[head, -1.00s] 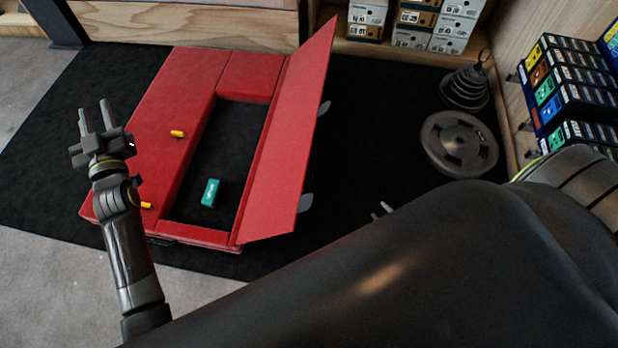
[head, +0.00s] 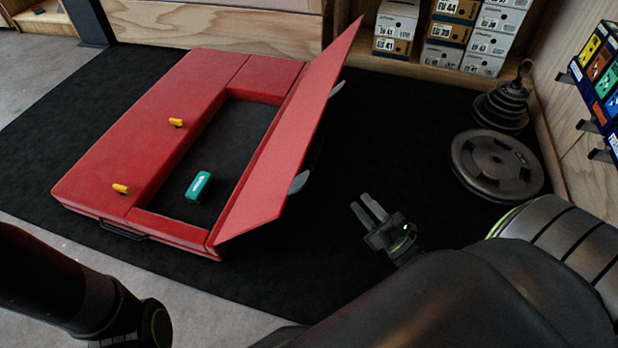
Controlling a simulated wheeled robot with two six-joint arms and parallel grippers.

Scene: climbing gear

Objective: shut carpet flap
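The carpet flap (head: 290,150) is a long red panel along the right side of a red crash pad (head: 150,130). It stands raised and tilted, open, with grey tabs (head: 299,181) showing behind its right edge. The pad's dark recess (head: 232,135) is uncovered, and a teal box (head: 198,186) lies in it. My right gripper (head: 369,208) is to the right of the flap, apart from it, with its two fingers spread and nothing between them. Of my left arm only dark links show at the lower left; its gripper is out of view.
Two yellow pieces (head: 176,122) lie on the pad's left part. Weight plates (head: 497,165) lie on the black mat (head: 400,120) at the right. Shoe boxes (head: 445,35) stand on a shelf at the back. The mat between flap and plates is clear.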

